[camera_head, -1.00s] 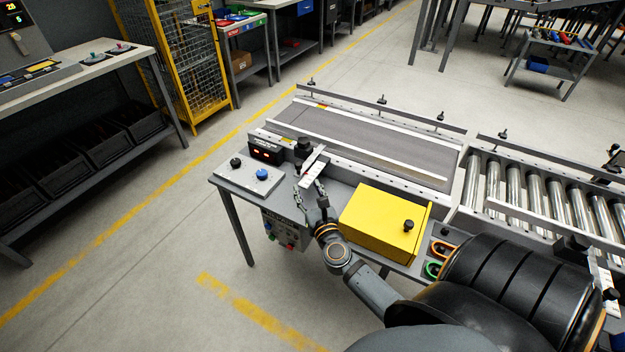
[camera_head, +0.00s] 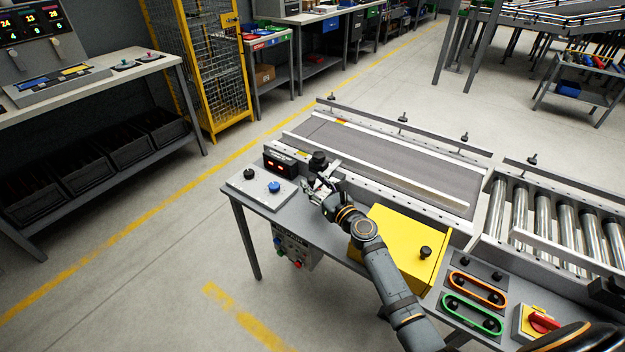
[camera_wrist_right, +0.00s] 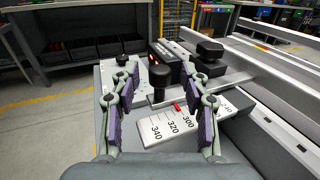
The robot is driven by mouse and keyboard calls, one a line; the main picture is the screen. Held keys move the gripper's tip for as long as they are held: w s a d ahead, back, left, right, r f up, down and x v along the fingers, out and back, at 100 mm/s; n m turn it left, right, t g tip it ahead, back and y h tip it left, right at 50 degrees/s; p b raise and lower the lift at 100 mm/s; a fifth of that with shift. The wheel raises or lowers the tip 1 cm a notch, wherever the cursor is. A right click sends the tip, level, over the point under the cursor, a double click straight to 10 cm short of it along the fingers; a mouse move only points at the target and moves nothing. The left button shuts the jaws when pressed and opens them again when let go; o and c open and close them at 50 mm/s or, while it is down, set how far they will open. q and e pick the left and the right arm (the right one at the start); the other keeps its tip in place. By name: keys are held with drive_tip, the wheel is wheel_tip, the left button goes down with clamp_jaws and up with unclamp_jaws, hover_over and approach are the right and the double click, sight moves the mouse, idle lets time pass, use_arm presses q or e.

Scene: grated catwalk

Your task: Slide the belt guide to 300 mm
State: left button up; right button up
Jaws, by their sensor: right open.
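The scale plate (camera_wrist_right: 170,125) lies between and below the fingertips in the right wrist view, with labels such as 340, 320 and 300. A red pointer (camera_wrist_right: 178,106) sits near the 300 label; its exact reading cannot be told. A dark upright handle (camera_wrist_right: 158,82) stands between the fingers with a gap on both sides. A black knob (camera_wrist_right: 210,50) stands beyond it and also shows in the head view (camera_head: 318,160). My right gripper (camera_wrist_right: 165,82) is open around the handle. In the head view the right gripper (camera_head: 320,186) partly covers the plate. My left gripper is not in view.
A yellow box (camera_head: 400,245) is close to my right forearm. The grey belt (camera_head: 385,160) lies behind, rollers (camera_head: 535,215) to the right.

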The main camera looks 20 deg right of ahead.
drive_tip(key=shift+x, duration=1.1)
clamp_jaws()
